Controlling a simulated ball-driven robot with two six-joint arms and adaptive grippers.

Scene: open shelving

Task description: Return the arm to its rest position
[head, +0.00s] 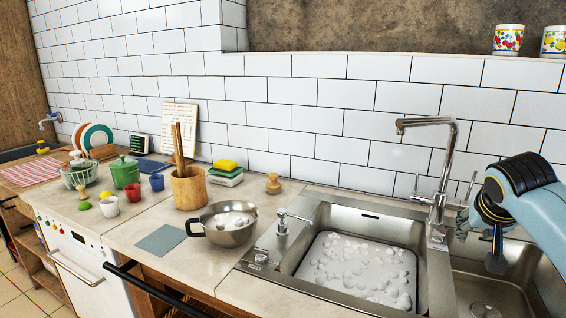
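My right arm (535,200) comes in from the right edge, blue-grey with a black joint. My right gripper (480,243) is dark and hangs over the right sink basin (535,285), just right of the faucet (446,165). Its two fingers look spread apart, with nothing seen between them. My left arm and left gripper are not in view.
The left basin (290,262) holds white suds (360,268). Two patterned mugs (508,40) sit on the ledge.

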